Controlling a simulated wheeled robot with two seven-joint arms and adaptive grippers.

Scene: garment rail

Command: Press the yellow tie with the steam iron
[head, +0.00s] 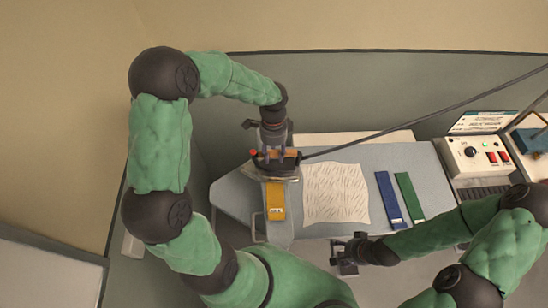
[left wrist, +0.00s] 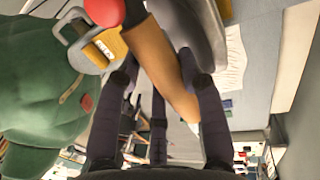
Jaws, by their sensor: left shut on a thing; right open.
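The yellow tie (head: 275,201) lies on the left part of the grey ironing board (head: 235,197), its lower end towards me with a pale label on it. The steam iron (head: 268,166) sits over the tie's upper end, with a dark body, brown handle and red knob. I cannot tell whether its sole touches the tie. My left gripper (head: 276,150) is shut on the iron's handle from above. In the left wrist view the brown handle (left wrist: 165,65) runs between the fingers, and the tie (left wrist: 112,45) shows beyond it. My right gripper (head: 345,254) is open and empty, near the board's front edge.
A cream wrinkled cloth (head: 336,193) lies right of the tie. A blue tie (head: 389,198) and a green tie (head: 409,197) lie further right. A dark cord (head: 430,103) runs from the iron to the upper right. A control box (head: 477,155) stands right of the board.

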